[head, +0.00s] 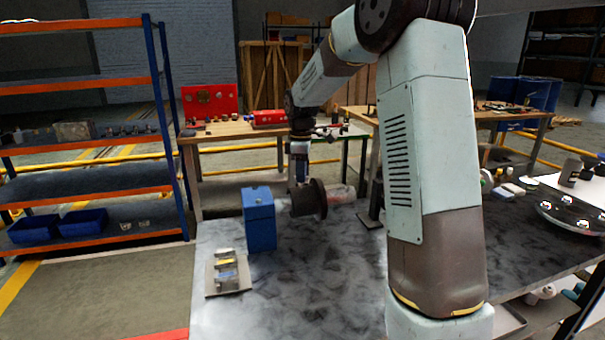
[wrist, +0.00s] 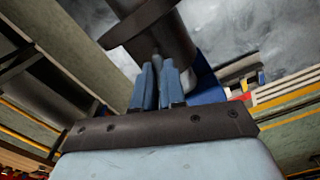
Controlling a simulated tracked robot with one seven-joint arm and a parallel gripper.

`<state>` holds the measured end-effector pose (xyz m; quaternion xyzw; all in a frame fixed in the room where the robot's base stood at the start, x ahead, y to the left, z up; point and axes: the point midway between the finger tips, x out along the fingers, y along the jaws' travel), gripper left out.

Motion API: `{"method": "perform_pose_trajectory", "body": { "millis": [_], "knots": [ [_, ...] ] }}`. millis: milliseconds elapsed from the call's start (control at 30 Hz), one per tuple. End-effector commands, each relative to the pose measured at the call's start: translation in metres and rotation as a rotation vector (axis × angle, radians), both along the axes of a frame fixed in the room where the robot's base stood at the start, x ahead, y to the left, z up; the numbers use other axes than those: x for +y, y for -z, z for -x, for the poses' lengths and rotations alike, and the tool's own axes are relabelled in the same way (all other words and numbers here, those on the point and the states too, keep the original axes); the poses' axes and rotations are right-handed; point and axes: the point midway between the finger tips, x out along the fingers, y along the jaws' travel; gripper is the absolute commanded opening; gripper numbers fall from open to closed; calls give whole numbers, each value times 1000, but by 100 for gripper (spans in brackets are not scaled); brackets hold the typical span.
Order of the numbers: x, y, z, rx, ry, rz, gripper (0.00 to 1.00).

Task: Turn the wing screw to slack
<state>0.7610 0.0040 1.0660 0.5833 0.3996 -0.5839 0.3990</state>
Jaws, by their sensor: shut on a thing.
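A dark round flanged part (head: 309,199) lies on its side on the grey bench top. My gripper (head: 299,184) points down at it from above, just left of its flange. In the wrist view my gripper's blue fingers (wrist: 157,68) are close together against the dark part (wrist: 150,25). A small grey piece (wrist: 156,56) shows between the fingertips, and I take it for the wing screw. The fingers are shut on it. Its wings and their angle are mostly hidden by the fingers. In the head view the screw is too small to make out.
A blue box (head: 259,220) stands close to the left of the gripper. A light plate with metal pieces (head: 213,275) lies at the bench's left edge. The bench top (head: 300,290) in front is clear. A blue and orange shelf (head: 85,160) stands at the left.

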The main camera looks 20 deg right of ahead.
Motion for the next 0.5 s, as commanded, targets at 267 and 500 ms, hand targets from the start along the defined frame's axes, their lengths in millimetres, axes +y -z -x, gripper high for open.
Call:
{"method": "perform_pose_trajectory", "body": {
  "millis": [267,500],
  "knots": [
    [0,-2,-2,-8,-36,1,0],
    [0,-2,-2,-8,-37,1,0]
  ]
}}
